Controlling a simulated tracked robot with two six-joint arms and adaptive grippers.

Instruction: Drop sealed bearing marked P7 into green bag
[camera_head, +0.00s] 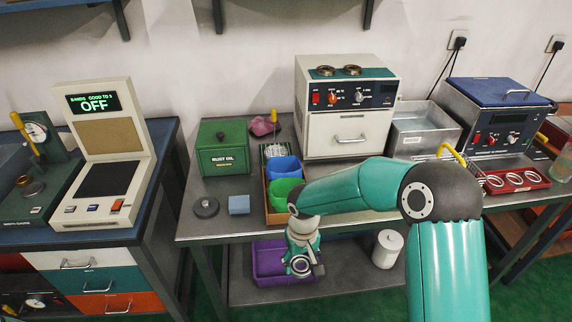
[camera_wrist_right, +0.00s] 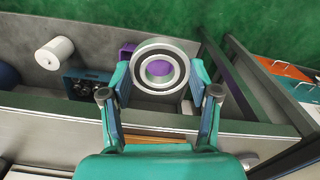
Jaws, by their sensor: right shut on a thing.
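My right gripper (camera_head: 303,265) hangs in front of the workbench's front edge, above the purple bin (camera_head: 268,262) on the lower shelf. In the right wrist view my right gripper (camera_wrist_right: 160,78) is shut on a round bearing ring (camera_wrist_right: 160,47), with purple showing through its hole. No P7 mark can be read on it. The green bag (camera_head: 280,190) stands open in a wooden rack near the bench's front, behind and left of the gripper, partly hidden by my arm. A blue bag (camera_head: 284,167) is behind it. My left gripper is not in view.
A green rust oil box (camera_head: 222,147), a blue block (camera_head: 239,205) and a dark disc (camera_head: 206,207) are left of the rack. A cream oven-like unit (camera_head: 347,110) stands behind. A white canister (camera_head: 387,249) is on the lower shelf. A red tray (camera_head: 513,179) lies at the right.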

